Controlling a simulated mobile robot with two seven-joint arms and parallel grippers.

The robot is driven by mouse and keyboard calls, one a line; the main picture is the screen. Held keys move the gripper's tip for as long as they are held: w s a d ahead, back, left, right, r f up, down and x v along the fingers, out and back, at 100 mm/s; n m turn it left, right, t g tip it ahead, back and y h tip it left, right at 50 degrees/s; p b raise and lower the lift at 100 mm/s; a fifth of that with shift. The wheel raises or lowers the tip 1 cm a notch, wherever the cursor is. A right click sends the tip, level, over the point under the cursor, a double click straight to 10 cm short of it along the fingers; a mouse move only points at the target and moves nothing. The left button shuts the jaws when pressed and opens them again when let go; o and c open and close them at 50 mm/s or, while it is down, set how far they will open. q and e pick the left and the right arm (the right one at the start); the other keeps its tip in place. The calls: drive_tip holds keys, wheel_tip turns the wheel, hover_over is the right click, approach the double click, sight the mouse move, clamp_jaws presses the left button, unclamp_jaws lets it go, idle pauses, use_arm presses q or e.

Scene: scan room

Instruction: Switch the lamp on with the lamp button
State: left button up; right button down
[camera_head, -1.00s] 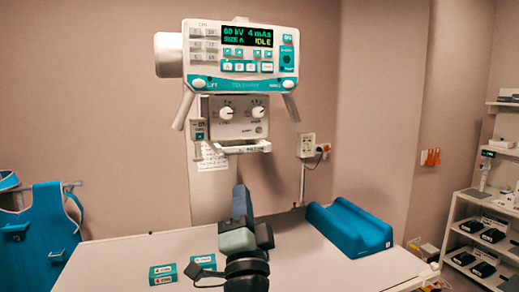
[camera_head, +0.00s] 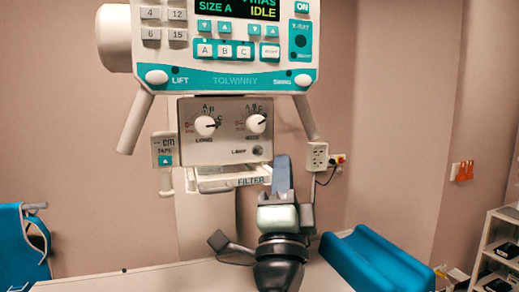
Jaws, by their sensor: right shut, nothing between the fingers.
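The lamp button (camera_head: 258,151) is a small round grey knob at the lower right of the collimator panel (camera_head: 227,152), beside the word LAMP. My right gripper (camera_head: 283,163) points up and away from me, shut and empty. Its tip appears just right of and slightly below the button, over the panel's lower right edge. I cannot tell whether it touches the panel. I see no lit lamp or light field. My left gripper is not in view.
The X-ray console (camera_head: 222,75) hangs above the panel with two handles slanting down. The FILTER tray (camera_head: 230,181) juts below it. A blue padded trough (camera_head: 375,265) lies on the table (camera_head: 160,281). A wall socket (camera_head: 316,157) is behind on the right.

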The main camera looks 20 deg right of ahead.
sight(257, 151)
drive_tip(key=shift+s+a, duration=0.1)
drive_tip(key=shift+s, duration=0.1)
drive_tip(key=shift+w+d+p, duration=0.15)
drive_tip(key=shift+w+p, duration=1.05)
drive_tip(key=shift+w, duration=1.05)
drive_tip(key=shift+w+d+p, duration=0.15)
drive_tip(key=shift+w+p, duration=1.05)
drive_tip(key=shift+w, duration=1.05)
drive_tip(key=shift+w, duration=0.1)
drive_tip(key=shift+w, duration=0.35)
drive_tip(key=shift+w, duration=0.15)
